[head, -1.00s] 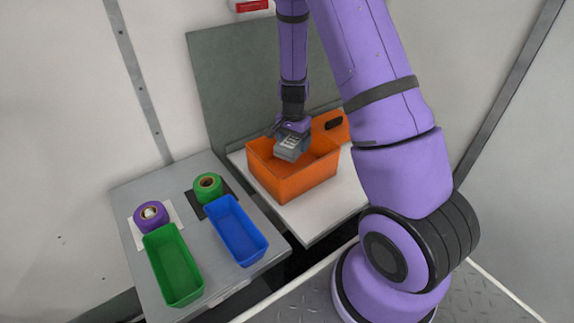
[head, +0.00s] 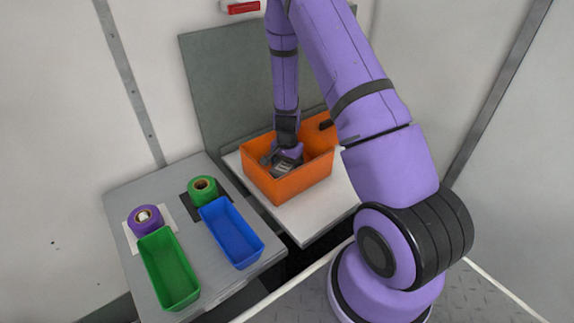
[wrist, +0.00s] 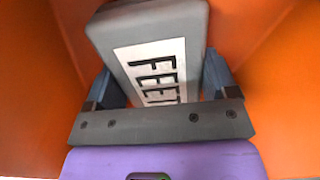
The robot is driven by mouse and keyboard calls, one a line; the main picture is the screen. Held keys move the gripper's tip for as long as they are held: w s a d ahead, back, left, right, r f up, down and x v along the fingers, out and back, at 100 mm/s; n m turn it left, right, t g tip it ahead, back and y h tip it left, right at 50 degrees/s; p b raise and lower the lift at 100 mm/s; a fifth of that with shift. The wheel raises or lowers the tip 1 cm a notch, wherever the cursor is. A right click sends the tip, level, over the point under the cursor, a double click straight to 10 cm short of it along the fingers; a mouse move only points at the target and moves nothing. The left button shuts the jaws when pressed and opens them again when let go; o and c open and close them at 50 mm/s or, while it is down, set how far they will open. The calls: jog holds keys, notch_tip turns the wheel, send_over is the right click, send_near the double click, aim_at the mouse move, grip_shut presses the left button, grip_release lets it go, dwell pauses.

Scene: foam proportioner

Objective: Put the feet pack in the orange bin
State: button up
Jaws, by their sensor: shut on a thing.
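The feet pack (wrist: 150,40) is a grey block with a white label reading "FEET" in the wrist view. My gripper (wrist: 155,85) is shut on it, with a finger on each side. The orange bin (head: 285,192) stands on the white surface in the head view. My gripper (head: 283,160) is down inside the bin's opening with the pack, below the rim. Orange walls (wrist: 265,90) surround the pack in the wrist view. I cannot tell whether the pack touches the bin floor.
On the grey table (head: 205,275) at left are a green bin (head: 168,268), a blue bin (head: 231,233), a purple roll (head: 146,219) and a green roll (head: 202,189). A grey panel (head: 225,75) stands behind the orange bin. White surface (head: 310,220) is free in front of it.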

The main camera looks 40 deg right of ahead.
jog(key=shift+f, duration=0.15)
jog(key=o, duration=0.9)
notch_tip(320, 180, up, 12)
notch_tip(320, 180, up, 12)
jog(key=n+t, duration=0.1)
jog(key=n, duration=0.2)
send_over(287, 163)
jog(key=s+a, duration=0.2)
jog(key=a, duration=0.3)
jog(key=s+a+r+n+t+y, duration=0.1)
jog(key=s+a+r+n, duration=0.15)
jog(key=r, duration=0.25)
jog(key=s+a+r+n, duration=0.1)
jog(key=s+r, duration=0.2)
jog(key=r, duration=0.2)
jog(key=s+a+r+n+t, duration=0.1)
jog(key=s+r+n, duration=0.1)
jog(key=s+r, duration=0.2)
jog(key=s+a+r+n+t, duration=0.1)
jog(key=s+a+r+n, duration=0.1)
jog(key=s, duration=0.7)
jog(key=s+a+r+n+t+h, duration=0.1)
jog(key=s+r+n, duration=0.1)
jog(key=s+r, duration=0.3)
jog(key=shift+s+a+r+n, duration=0.15)
jog(key=shift+s+r+n, duration=0.05)
jog(key=shift+s, duration=0.25)
jog(key=shift+s+a+r+n, duration=0.15)
jog(key=shift+s, duration=0.25)
